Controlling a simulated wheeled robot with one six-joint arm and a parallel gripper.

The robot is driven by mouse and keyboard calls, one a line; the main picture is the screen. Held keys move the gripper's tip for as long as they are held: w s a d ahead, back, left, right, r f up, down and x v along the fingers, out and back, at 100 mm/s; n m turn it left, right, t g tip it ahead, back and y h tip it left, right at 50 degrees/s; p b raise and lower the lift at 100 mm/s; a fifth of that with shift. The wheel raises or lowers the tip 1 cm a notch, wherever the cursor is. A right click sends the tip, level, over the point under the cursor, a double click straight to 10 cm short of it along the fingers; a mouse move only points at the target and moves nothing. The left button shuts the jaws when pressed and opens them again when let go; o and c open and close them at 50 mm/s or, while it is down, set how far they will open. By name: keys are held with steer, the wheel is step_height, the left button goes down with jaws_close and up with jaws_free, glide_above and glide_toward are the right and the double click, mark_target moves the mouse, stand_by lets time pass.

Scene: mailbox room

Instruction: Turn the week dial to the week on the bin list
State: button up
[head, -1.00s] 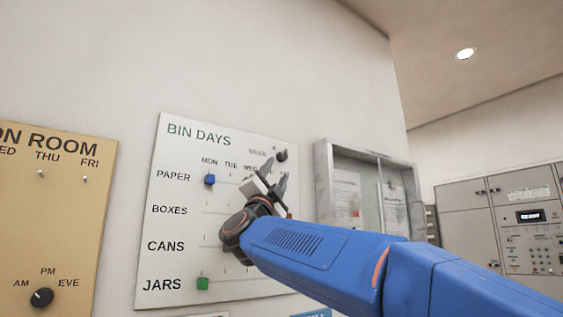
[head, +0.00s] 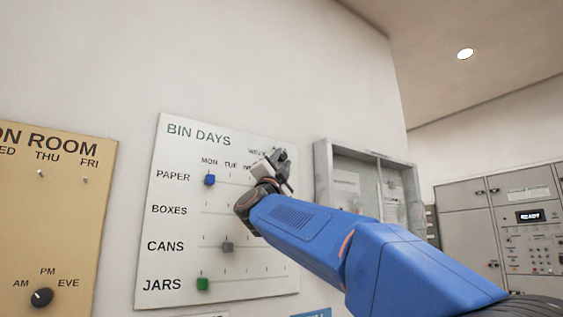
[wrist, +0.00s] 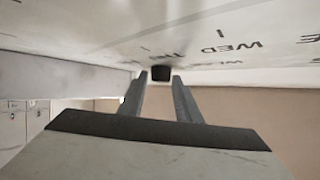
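The white BIN DAYS board (head: 180,230) hangs on the wall, left of centre in the head view. My gripper (head: 277,158) is at its upper right corner and hides the week dial there. In the wrist view my gripper (wrist: 157,82) is open, with its two fingers apart. The black dial (wrist: 160,73) shows at the gap between the fingertips, against the board. I cannot tell whether either finger touches it. The dial's setting is hidden. No bin list can be read.
Sliders for paper (head: 210,180), cans (head: 228,247) and jars (head: 203,284) sit on the board. An open metal case (head: 323,180) with paper sheets (head: 347,195) hangs just right of it. A tan board (head: 60,220) is at left, a grey panel (head: 465,220) at right.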

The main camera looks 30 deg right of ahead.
steer(key=c, duration=0.6)
steer(key=shift+o, duration=0.2)
steer(key=shift+a+m+g, duration=0.1)
steer(key=shift+m+g, duration=0.3)
steer(key=shift+g, duration=0.1)
steer(key=m+g, duration=0.2)
steer(key=g, duration=0.1)
steer(key=m+g, duration=0.1)
steer(key=m, duration=0.1)
steer(key=shift+a+r+y, duration=0.3)
steer(key=shift+a+r, duration=0.05)
steer(key=shift+r, duration=0.05)
steer(key=shift+a+r+m+g+y, duration=0.1)
steer(key=shift+r+m+g+y, duration=0.2)
steer(key=shift+m+g+y, duration=0.65)
steer(key=shift+r+m+g+y, duration=0.25)
steer(key=shift+m+g+y, duration=0.6)
steer(key=shift+g+y, duration=0.1)
steer(key=shift+y, duration=0.4)
